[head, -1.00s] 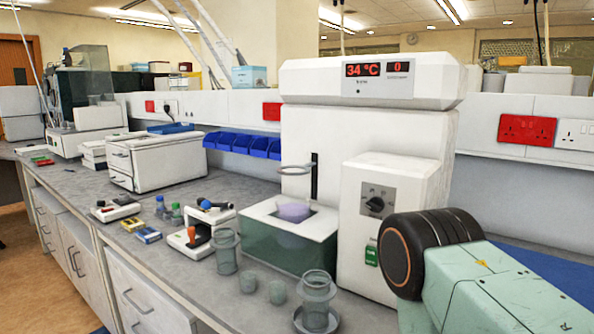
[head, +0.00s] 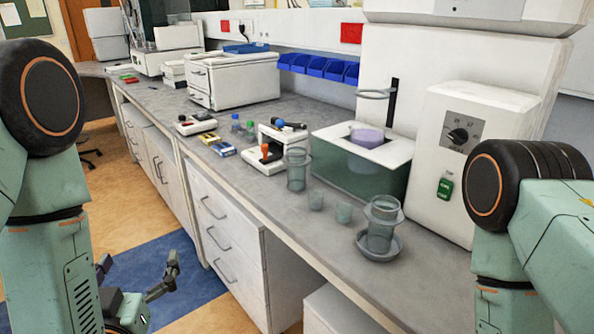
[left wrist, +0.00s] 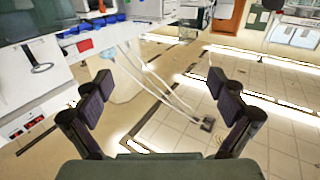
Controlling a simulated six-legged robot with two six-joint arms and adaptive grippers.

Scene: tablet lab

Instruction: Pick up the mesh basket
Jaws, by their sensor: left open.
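No thing shows clearly as mesh. A clear ribbed cylinder (head: 297,170) stands on the bench, and a similar one (head: 381,224) stands in a round grey dish (head: 366,249) near the front edge. I cannot tell which, if either, is the mesh basket. My left gripper (head: 138,266) is low in front of the drawers, over the floor, well away from both cylinders. It is open and empty, and its spread fingers also show in the left wrist view (left wrist: 160,82). My right arm shows at the right, but its gripper is out of view.
Two small beakers (head: 343,212) stand between the cylinders. Behind them are a tank (head: 358,172) and a white machine with a dial (head: 468,108). A small white instrument (head: 268,158) and bottles (head: 250,127) stand to the left. The bench front drops to drawers (head: 225,220).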

